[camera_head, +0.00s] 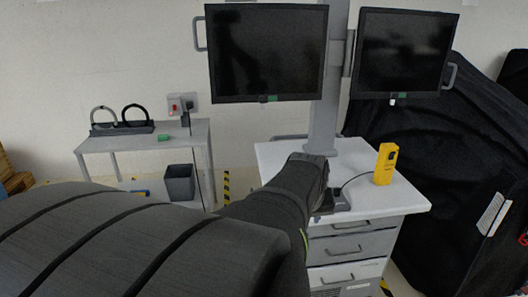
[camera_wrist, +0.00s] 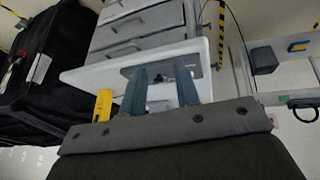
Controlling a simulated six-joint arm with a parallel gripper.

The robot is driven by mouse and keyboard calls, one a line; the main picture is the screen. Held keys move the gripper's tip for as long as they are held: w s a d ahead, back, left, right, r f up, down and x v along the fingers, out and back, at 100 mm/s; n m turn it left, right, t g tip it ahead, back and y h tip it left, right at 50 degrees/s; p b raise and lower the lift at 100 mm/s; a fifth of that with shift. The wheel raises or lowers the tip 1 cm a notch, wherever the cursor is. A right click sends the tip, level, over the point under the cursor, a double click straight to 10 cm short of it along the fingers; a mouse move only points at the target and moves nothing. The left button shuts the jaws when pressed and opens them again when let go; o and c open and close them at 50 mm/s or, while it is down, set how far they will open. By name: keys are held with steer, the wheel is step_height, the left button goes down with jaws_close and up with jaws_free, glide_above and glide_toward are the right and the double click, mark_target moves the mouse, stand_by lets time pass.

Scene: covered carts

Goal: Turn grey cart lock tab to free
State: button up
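The cart with grey drawers and a white top (camera_head: 408,196) stands in the middle of the head view. Its white top (camera_wrist: 95,77) and grey drawers (camera_wrist: 140,25) also show in the wrist view. My gripper (camera_wrist: 160,70) has two blue-grey fingers standing apart over the white top. A grey plate (camera_wrist: 202,57) with a small dark part lies beyond and between the fingertips. I cannot tell whether this is the lock tab, or whether the fingers touch it. In the head view my arm hides most of that spot.
A yellow device (camera_head: 384,164) stands upright on the white top, with a dark cable. Two monitors (camera_head: 266,52) (camera_head: 404,52) hang on a pole above. A black-covered cart (camera_head: 440,150) is close on the right. A grey side table (camera_head: 150,141) and a bin (camera_head: 180,182) are left.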

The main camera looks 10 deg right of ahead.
steer(key=w+d+r+m+g, duration=0.1)
steer(key=w+d+r+m, duration=0.25)
steer(key=w, duration=0.35)
steer(key=w+d+r+m+g, duration=0.2)
steer(key=w+d+m, duration=0.2)
steer(key=w, duration=0.3)
steer(key=m+g+h, duration=0.2)
steer(key=m, duration=0.7)
glide_toward(337, 192)
steer(key=x, duration=0.7)
steer(key=shift+w+d+f, duration=0.2)
steer(key=shift+d+f, duration=0.1)
jaws_close()
